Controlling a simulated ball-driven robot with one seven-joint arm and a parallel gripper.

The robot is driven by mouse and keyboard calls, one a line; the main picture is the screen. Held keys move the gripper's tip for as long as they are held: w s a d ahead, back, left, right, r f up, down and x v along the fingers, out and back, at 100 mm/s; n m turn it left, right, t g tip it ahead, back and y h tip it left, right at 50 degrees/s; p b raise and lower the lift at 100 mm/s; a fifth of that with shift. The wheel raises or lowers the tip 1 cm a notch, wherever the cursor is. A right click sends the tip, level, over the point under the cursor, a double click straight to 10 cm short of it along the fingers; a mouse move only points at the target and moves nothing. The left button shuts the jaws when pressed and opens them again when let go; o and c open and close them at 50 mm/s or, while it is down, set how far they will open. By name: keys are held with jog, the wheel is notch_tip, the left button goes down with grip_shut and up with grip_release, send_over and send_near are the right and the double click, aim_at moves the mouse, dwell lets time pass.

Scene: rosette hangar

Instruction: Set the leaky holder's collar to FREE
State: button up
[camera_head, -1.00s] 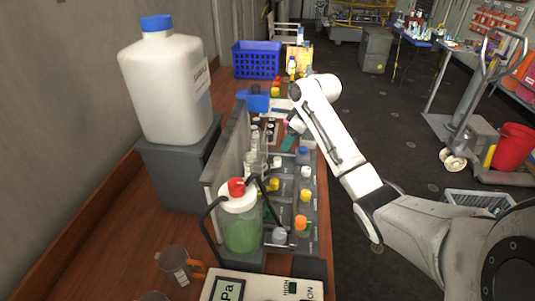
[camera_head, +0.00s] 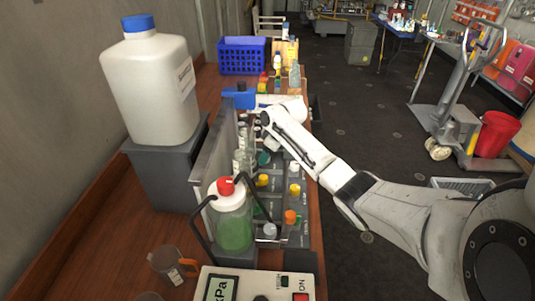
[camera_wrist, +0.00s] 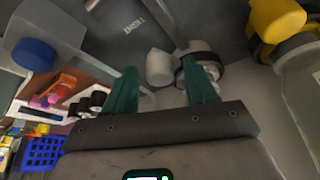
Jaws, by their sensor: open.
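In the head view, a grey rack (camera_head: 297,213) holds several capped bottles or holders beside an upright panel. My gripper (camera_head: 263,157) is low over the rack's far part, its fingers mostly hidden by my arm. In the wrist view my gripper (camera_wrist: 160,82) is open, with two teal fingers. A white round-ended piece (camera_wrist: 159,67) shows between the fingertips, and a pale cylinder with a black collar (camera_wrist: 207,68) is partly behind the right finger. I cannot tell whether they touch, which holder leaks, or the collar's setting.
A yellow cap (camera_wrist: 277,18) and a blue cap (camera_wrist: 33,54) flank my gripper. A large white jug (camera_head: 152,90) is at left, a blue basket (camera_head: 243,56) behind.

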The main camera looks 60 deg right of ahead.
jog(key=shift+c, duration=0.4)
grip_shut()
